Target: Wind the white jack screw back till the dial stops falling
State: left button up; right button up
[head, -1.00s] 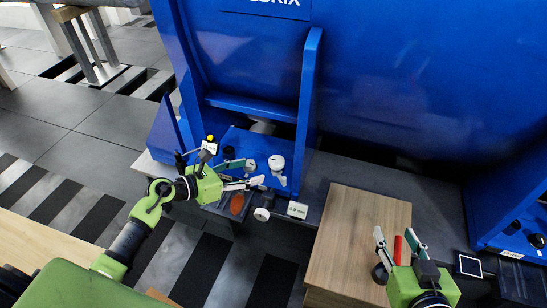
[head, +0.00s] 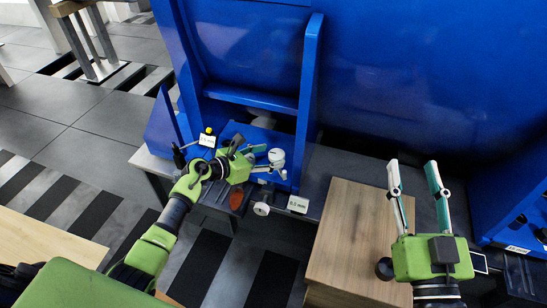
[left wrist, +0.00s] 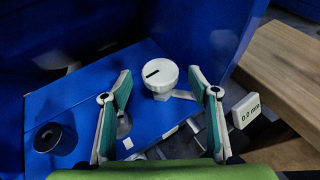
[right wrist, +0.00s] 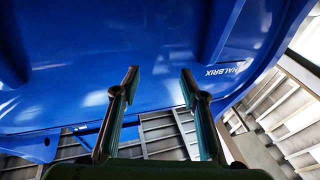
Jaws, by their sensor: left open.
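A round white knob with a black mark on top (left wrist: 161,75) stands on the blue base. It matches the white knob (head: 276,156) at the right end of my left gripper in the head view. My left gripper (head: 264,162) is open, its fingers on either side of that knob in the left wrist view (left wrist: 160,90); contact cannot be told. A second round white part (head: 261,209) hangs at the front edge. A small white readout (head: 297,204) reads 0.0 mm, also in the left wrist view (left wrist: 246,110). My right gripper (head: 412,164) is open and empty.
A wooden block (head: 350,230) stands right of the readout. Blue upright plates (head: 308,95) flank the base. A black cup-like part (left wrist: 54,138) sits on the base at left. A reddish oval part (head: 236,199) lies near the front edge.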

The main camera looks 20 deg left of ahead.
pick_arm(q)
jog(key=shift+b+x, duration=0.35)
jog(key=shift+x, duration=0.85)
pick_arm(e)
jog(key=shift+s+a+r+t+y, duration=0.15)
jog(key=shift+s+r+t, duration=0.2)
jog(key=shift+r, duration=0.4)
jog(key=shift+s+d+r+t+y, duration=0.1)
jog(key=shift+s+r+t+y, duration=0.1)
jog(key=shift+r+t, duration=0.45)
jog(key=shift+s+a+r+t+y, duration=0.1)
jog(key=shift+s+r+t+y, duration=0.1)
jog(key=shift+r, duration=0.7)
pick_arm(q)
jog(key=c, duration=1.1)
